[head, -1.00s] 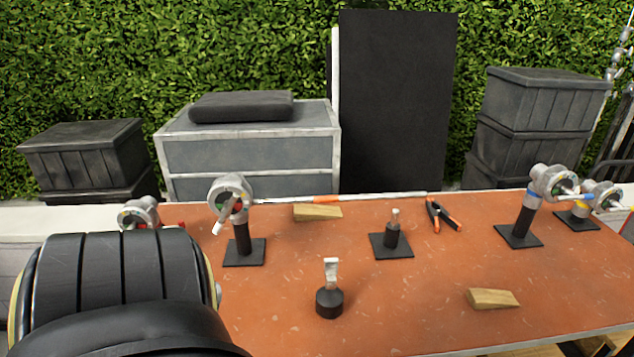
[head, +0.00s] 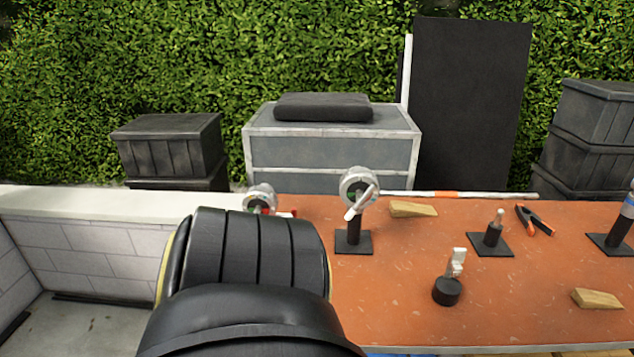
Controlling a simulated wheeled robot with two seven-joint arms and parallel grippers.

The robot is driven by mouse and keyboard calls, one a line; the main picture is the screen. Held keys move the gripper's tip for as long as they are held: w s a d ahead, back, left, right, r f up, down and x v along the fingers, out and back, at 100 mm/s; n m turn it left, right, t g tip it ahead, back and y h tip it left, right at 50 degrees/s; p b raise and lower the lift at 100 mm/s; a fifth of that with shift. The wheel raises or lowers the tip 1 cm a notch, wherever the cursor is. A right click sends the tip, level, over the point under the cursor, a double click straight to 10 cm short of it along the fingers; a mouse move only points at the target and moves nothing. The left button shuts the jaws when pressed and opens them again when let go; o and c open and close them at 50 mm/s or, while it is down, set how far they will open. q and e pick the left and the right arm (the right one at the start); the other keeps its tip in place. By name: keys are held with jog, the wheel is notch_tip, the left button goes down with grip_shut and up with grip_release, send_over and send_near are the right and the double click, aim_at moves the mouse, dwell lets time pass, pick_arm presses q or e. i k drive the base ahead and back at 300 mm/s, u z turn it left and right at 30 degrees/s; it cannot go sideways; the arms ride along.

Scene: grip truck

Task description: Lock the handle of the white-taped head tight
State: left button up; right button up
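A round silver grip head (head: 358,186) stands on a black post with a square base plate at the left part of the orange table. Its handle (head: 362,203), whitish at the end, slants down to the left across the front. I cannot tell from here how tight it is. A long rod (head: 455,195) runs right from behind this head. A second head (head: 260,197) with a red handle sits further left, partly hidden by my arm. A blue-banded head (head: 628,207) is cut off at the right edge. Neither gripper shows; a large black arm link of mine fills the lower left foreground.
On the orange table (head: 400,315) are two wooden wedges (head: 412,209) (head: 596,299), a black-based pin (head: 447,290), a stud on a square plate (head: 491,240) and an orange-tipped clamp (head: 534,219). A low block wall (head: 90,250) stands left of the table.

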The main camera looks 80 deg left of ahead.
aim_at(361, 196)
jog(key=k, duration=0.75)
jog(key=u, duration=1.65)
jog(key=i, duration=0.15)
jog(key=u, duration=0.1)
